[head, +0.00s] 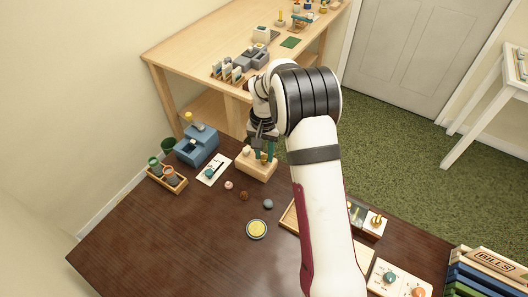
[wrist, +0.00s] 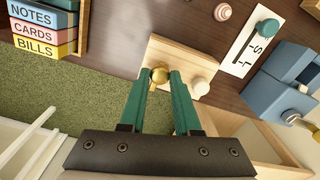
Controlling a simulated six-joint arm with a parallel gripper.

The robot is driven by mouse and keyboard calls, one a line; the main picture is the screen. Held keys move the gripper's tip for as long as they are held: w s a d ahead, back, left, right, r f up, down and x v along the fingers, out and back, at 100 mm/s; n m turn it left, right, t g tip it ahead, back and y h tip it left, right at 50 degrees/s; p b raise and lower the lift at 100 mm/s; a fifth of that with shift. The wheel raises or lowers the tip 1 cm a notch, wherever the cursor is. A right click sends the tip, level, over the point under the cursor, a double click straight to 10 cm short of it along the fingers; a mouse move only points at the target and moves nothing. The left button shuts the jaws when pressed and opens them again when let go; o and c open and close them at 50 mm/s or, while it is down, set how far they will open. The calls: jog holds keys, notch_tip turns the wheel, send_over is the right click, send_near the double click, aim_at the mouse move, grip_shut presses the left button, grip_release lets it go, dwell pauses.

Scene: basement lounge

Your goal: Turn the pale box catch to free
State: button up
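The pale wooden box (head: 257,165) stands near the far edge of the dark table; it also shows in the wrist view (wrist: 172,55). On it are a brass catch (wrist: 159,76), with a small lever shape, and a cream knob (wrist: 201,87) to its right in the wrist view. My gripper (wrist: 160,78) has two green fingers pointing down onto the box, one on each side of the brass catch. In the head view my gripper (head: 264,152) partly hides the box top.
A blue box (head: 197,146) and a white plate with a green knob (head: 213,169) stand left of the pale box. A tray with cups (head: 167,178) is further left. Small balls and a yellow disc (head: 257,229) lie in front. The table's left front is clear.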

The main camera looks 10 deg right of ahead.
grip_shut()
jog(key=n, duration=0.8)
jog(key=shift+n, duration=0.3)
jog(key=n, duration=0.4)
jog(key=shift+n, duration=2.6)
